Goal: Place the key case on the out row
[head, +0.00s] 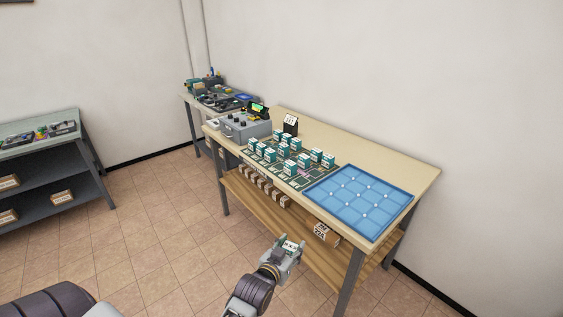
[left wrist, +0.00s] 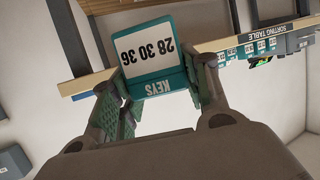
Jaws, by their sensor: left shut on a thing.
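My left gripper (head: 289,250) is shut on the key case (head: 291,246), in front of the table and apart from it. In the left wrist view the key case (left wrist: 150,55) is teal and white, marked "KEYS" and "28 30 36", and sits between the two fingers of the left gripper (left wrist: 150,95). A dark green board (head: 285,180) on the table holds several teal and white cases (head: 283,150). I cannot read which of its rows is the out row. My right gripper is not in view.
A blue gridded mat (head: 362,200) covers the table's near right end and looks empty. A grey box with knobs (head: 243,125) and a small black sign (head: 290,124) stand farther back. A wooden lower shelf (head: 265,210) holds small boxes. Open floor lies left of the table.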

